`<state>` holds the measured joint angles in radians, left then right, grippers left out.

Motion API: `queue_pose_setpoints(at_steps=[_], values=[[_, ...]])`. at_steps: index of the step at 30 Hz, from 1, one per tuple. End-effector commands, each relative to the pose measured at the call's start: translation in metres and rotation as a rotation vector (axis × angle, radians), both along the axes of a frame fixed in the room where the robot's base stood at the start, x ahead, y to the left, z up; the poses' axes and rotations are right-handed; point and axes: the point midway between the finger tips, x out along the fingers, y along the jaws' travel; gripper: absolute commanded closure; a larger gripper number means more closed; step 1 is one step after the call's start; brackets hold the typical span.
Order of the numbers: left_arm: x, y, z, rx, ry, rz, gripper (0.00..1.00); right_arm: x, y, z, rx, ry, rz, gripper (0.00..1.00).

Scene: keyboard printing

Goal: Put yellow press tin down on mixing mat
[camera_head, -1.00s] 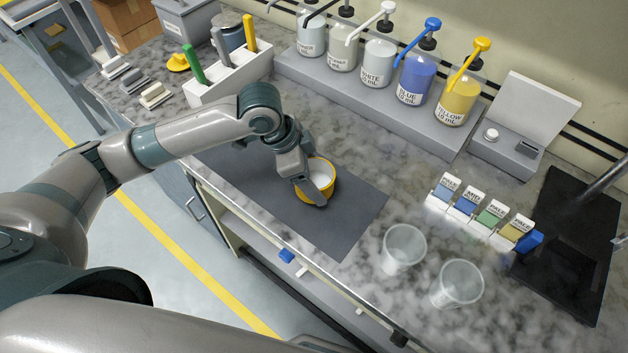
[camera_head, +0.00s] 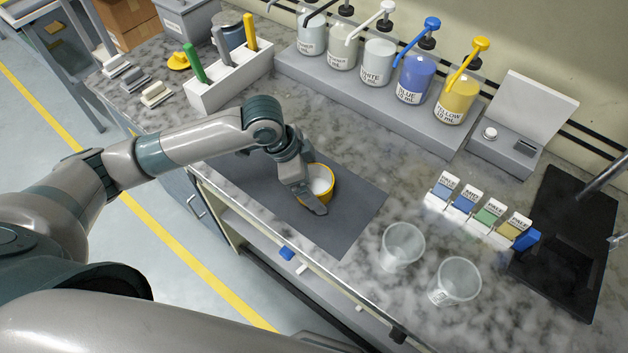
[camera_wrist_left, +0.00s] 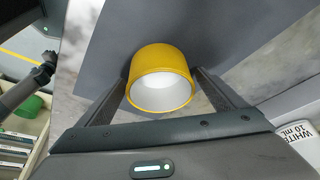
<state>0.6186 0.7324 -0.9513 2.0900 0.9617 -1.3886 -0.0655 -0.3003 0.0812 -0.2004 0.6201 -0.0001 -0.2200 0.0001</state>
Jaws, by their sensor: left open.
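The yellow press tin (camera_head: 329,185), a short open cup with a white inside, stands on the dark grey mixing mat (camera_head: 345,225) on the counter. In the left wrist view the tin (camera_wrist_left: 160,72) sits between the two fingers, with the mat (camera_wrist_left: 215,35) behind it. My left gripper (camera_head: 312,196) is open around the tin, one finger on each side; it also shows in the left wrist view (camera_wrist_left: 160,92). The finger and wrist hide part of the tin's left side in the head view. My right gripper is not in view.
Two clear cups (camera_head: 402,247) (camera_head: 457,281) stand right of the mat. Pump bottles (camera_head: 415,80) line a raised shelf behind. A white holder (camera_head: 230,80) with coloured handles stands back left. Small labelled blocks (camera_head: 480,208) and a black sink (camera_head: 568,245) are at the right.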

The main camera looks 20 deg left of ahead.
Motion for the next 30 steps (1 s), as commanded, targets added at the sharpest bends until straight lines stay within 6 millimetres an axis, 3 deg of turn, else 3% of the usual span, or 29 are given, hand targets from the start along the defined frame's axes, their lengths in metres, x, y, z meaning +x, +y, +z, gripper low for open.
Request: queue_pose_setpoints(at_steps=[11,24,30], values=[[-0.002,0.008,0.021,0.000,-0.003,0.000,0.10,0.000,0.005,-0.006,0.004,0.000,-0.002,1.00],[-0.014,0.033,0.090,0.000,-0.005,0.000,0.10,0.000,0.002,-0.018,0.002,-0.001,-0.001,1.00],[-0.018,0.040,0.109,0.000,-0.002,0.001,0.10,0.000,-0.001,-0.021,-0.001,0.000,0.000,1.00]])
